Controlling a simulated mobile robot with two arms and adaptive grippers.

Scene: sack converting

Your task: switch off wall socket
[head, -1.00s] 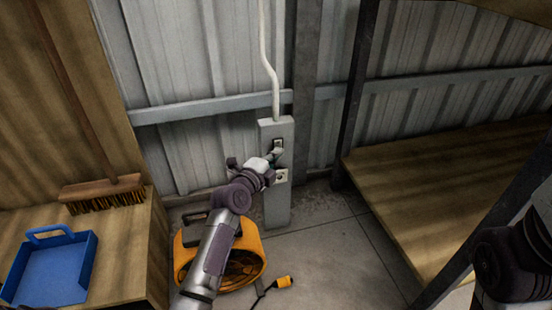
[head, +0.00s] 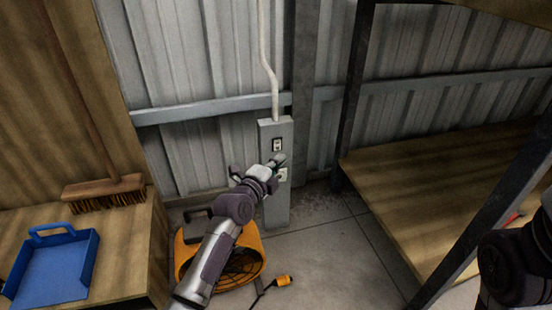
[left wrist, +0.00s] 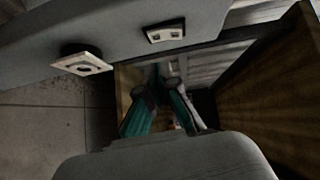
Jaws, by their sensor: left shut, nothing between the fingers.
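A grey post (head: 277,205) stands against the metal wall and carries two fittings. The upper one is a small pale plate (head: 277,145) in a dark surround; it shows two dark marks in the left wrist view (left wrist: 165,32). My right gripper is out of view.
An orange blower (head: 245,250) stands on the floor beside the post, partly behind my left arm. An orange plug (head: 284,281) lies nearby. A wooden bench (head: 150,250) holds a blue dustpan (head: 55,268) and a broom (head: 104,190). A wooden shelf (head: 420,190) is at right.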

